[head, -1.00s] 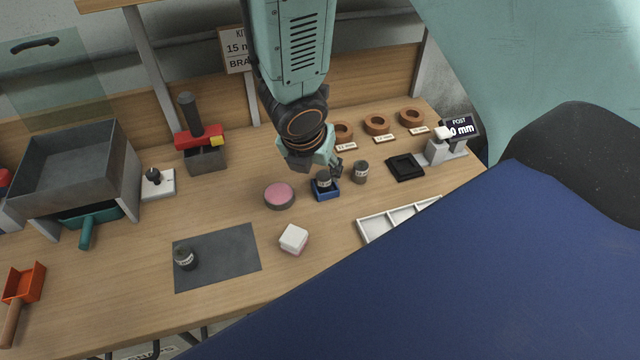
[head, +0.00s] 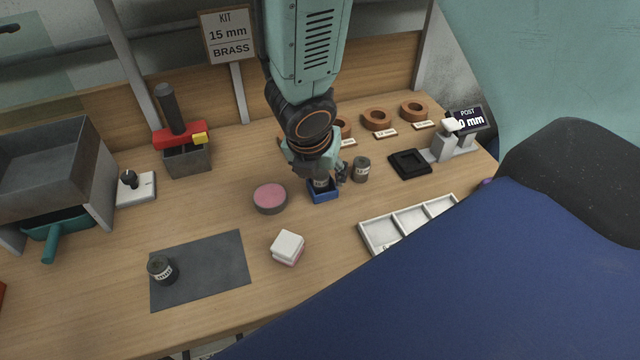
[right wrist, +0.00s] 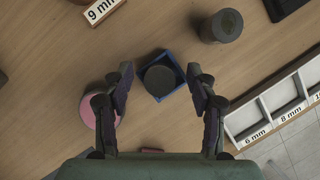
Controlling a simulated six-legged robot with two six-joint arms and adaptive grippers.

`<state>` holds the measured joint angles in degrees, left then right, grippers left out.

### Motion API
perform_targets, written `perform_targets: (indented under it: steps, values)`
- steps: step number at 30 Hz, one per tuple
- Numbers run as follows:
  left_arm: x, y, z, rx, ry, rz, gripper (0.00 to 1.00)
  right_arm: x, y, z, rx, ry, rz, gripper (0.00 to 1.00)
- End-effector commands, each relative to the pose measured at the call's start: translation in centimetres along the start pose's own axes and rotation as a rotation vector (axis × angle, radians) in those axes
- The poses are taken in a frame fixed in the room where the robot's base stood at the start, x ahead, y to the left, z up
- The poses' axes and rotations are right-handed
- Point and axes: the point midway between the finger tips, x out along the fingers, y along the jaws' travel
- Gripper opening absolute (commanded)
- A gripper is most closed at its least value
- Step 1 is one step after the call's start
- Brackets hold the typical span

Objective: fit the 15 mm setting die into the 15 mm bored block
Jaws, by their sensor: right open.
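Three dark grey labelled cylinders stand on the table, their lettering too small to read. One cylinder (head: 162,270) stands on the grey mat (head: 210,262). A second (head: 361,169) stands right of my right gripper (head: 326,176). The third sits inside a small blue square holder (head: 324,196), and its round top (right wrist: 160,80) shows in the right wrist view. My right gripper is open above this holder, its two fingers either side and apart from the cylinder in the wrist view. I cannot tell which part is the 15 mm die or the bored block. My left gripper is not in view.
A pink-topped round pad (head: 270,198) lies left of the holder, and a white block (head: 287,246) is in front. A white compartment tray (head: 408,222), black square frame (head: 410,163) and brown rings (head: 378,119) are to the right. Wood between is clear.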

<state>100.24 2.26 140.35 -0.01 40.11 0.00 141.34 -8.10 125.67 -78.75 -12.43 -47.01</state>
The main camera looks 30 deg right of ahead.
Motion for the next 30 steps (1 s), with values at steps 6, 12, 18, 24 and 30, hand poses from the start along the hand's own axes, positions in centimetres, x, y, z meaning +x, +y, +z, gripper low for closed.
perform_targets:
  steps: [6,12,18,24,30]
  values:
    - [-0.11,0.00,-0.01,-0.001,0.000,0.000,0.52,-0.09,0.00,-0.04,-0.001,0.000,0.001,0.56]
    - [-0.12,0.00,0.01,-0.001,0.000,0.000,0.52,-0.08,-0.02,-0.03,0.000,0.000,0.001,0.39]
    - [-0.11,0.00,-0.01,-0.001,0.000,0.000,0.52,-0.07,0.00,0.01,0.000,0.000,0.000,0.22]
    - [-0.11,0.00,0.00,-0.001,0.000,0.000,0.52,-0.05,0.10,0.07,0.001,0.001,0.002,0.05]
    - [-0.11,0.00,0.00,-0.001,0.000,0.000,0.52,-0.05,0.13,0.12,0.001,0.000,0.002,0.00]
